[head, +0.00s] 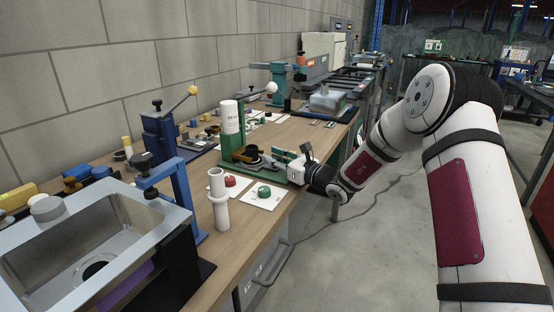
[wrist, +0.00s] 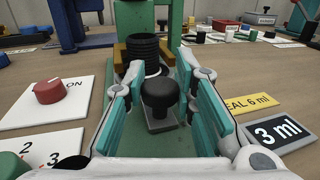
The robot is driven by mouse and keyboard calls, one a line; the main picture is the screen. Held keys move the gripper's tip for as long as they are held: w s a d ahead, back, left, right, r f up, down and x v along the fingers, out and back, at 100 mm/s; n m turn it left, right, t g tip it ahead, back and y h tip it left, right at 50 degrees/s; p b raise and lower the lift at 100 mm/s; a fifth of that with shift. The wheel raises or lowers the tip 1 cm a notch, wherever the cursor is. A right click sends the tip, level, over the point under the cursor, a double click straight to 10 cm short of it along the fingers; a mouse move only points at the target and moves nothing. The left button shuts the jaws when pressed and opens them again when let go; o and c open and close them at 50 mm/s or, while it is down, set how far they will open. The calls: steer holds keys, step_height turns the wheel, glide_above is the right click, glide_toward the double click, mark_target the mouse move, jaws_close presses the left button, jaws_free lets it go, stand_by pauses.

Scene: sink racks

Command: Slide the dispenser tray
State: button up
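The dispenser is a green stand with a white cylinder (head: 231,117) on the workbench in the head view. Its tray shows in the wrist view as a grey plate (wrist: 160,125) with an upright black knob (wrist: 159,92) on its near end. A black ribbed round piece (wrist: 143,52) stands behind the knob, in front of a yellow-brown block (wrist: 121,52). My gripper (head: 287,158) is at the front of the dispenser. In the wrist view my gripper (wrist: 160,82) is open, with a teal-padded finger on each side of the knob. I cannot tell whether either pad touches it.
A white card with a red dial (wrist: 49,92) lies left of the gripper. A "3 ml" plate (wrist: 278,130) and a yellow label (wrist: 248,103) lie right.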

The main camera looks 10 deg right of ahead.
steer(key=o, duration=0.4)
steer(key=shift+w+a, duration=0.1)
steer(key=shift+a, duration=0.15)
steer(key=shift+d, duration=0.1)
steer(key=shift+s+d, duration=0.25)
steer(key=v, duration=1.1)
steer(key=shift+s, duration=0.2)
